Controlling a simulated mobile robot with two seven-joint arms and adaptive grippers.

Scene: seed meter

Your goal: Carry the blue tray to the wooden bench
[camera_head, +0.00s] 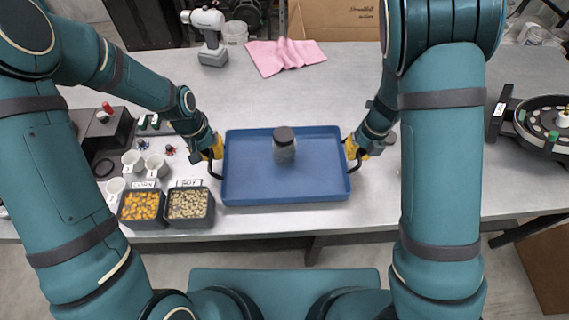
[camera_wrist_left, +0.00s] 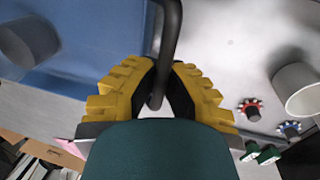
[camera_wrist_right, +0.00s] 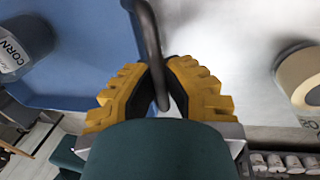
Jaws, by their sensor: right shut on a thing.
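The blue tray (camera_head: 240,185) lies level at the front edge of the grey table, with dark loop handles at its left and right ends. A jar with a dark lid (camera_head: 284,145) stands upright in it. My left gripper (camera_head: 214,160) has its yellow fingers closed around the left handle (camera_wrist_left: 172,30). My right gripper (camera_head: 354,155) is shut on the right handle (camera_wrist_right: 148,30). In the right wrist view the jar (camera_wrist_right: 25,45) bears a CORN label. I cannot tell whether the tray touches the table. I cannot make out a wooden bench.
Bins of corn (camera_head: 141,206) and pale seeds (camera_head: 189,205) stand close left of the tray, with white cups (camera_head: 156,165) behind. A round device (camera_head: 545,125) is at right. A tape roll (camera_wrist_right: 303,77) sits near my right gripper.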

